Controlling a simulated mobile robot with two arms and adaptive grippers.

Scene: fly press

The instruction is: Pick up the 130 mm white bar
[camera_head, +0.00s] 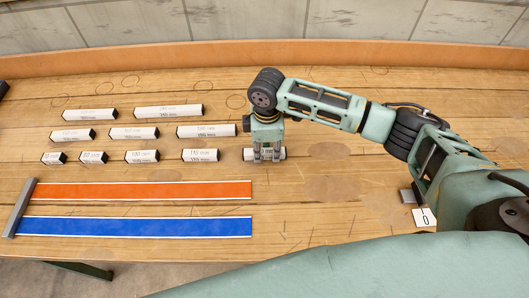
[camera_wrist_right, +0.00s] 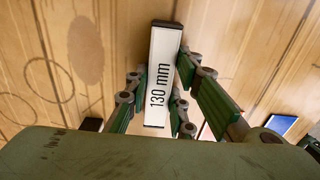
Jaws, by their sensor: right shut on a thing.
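The 130 mm white bar (camera_wrist_right: 163,75) shows in the right wrist view with its printed label up and black ends. It lies between the fingers of my right gripper (camera_wrist_right: 160,98), which is shut on it. In the head view the bar (camera_head: 278,155) is at the right end of the front row, mostly hidden by my right gripper (camera_head: 266,152), which points down on it. I cannot tell whether the bar still touches the table. My left gripper is not in view.
Several other labelled white bars, such as the 110 mm bar (camera_head: 201,155), lie in rows on the wooden table (camera_head: 330,222) to the left. An orange strip (camera_head: 150,190) and a blue strip (camera_head: 140,227) lie in front, with a grey stop (camera_head: 20,208) at their left end. A small card (camera_head: 424,217) is at right.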

